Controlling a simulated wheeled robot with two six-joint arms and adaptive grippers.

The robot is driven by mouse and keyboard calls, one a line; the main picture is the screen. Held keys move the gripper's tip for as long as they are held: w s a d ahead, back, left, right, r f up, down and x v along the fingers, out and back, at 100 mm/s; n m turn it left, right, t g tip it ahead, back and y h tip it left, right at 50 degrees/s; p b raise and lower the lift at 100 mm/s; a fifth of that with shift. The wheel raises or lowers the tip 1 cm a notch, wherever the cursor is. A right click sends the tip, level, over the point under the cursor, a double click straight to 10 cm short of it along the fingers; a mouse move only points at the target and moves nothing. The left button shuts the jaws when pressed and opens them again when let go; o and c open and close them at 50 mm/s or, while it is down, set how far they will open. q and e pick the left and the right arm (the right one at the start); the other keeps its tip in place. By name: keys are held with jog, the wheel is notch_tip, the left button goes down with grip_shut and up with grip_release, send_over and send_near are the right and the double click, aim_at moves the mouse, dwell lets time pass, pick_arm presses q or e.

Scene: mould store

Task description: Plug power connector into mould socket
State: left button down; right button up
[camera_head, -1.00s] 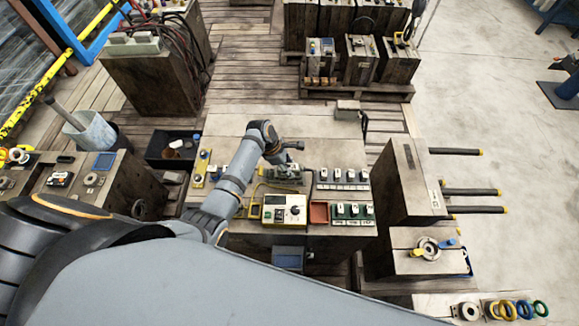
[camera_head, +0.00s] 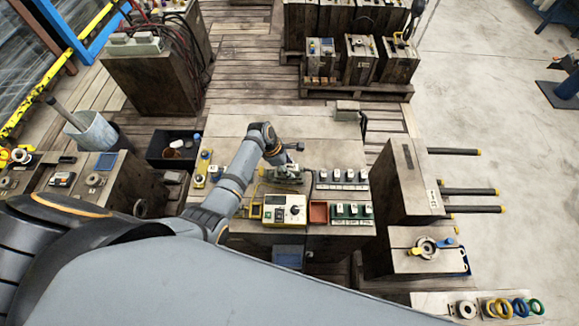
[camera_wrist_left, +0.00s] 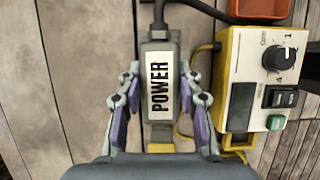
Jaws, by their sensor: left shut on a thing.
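My left gripper (camera_head: 285,163) is over the bench at the end of my arm. In the left wrist view it (camera_wrist_left: 158,107) is shut on the power connector (camera_wrist_left: 158,55), a grey block with a white label reading POWER. Purple pads flank its sides. A dark cable leaves its upper end, and a yellow part shows at its lower end. In the head view the connector is too small to pick out from the grey-green shape under the gripper. I cannot tell which part is the mould socket. My right gripper is not in view.
A yellow control box (camera_head: 284,210) with a knob stands close to the gripper; it also shows in the left wrist view (camera_wrist_left: 235,50). A red tray (camera_head: 318,213), green blocks and grey blocks (camera_head: 342,185) are to its right. The bench's back (camera_head: 235,125) is clear.

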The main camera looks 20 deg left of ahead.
pick_arm(q)
jog(key=shift+f, duration=0.8)
dwell(0.9)
jog(key=shift+c, duration=2)
grip_release()
notch_tip(320, 180, up, 8)
jog(key=p, duration=0.8)
jog(key=shift+f+p, duration=0.15)
jog(key=shift+p, duration=0.2)
jog(key=shift+f, duration=0.1)
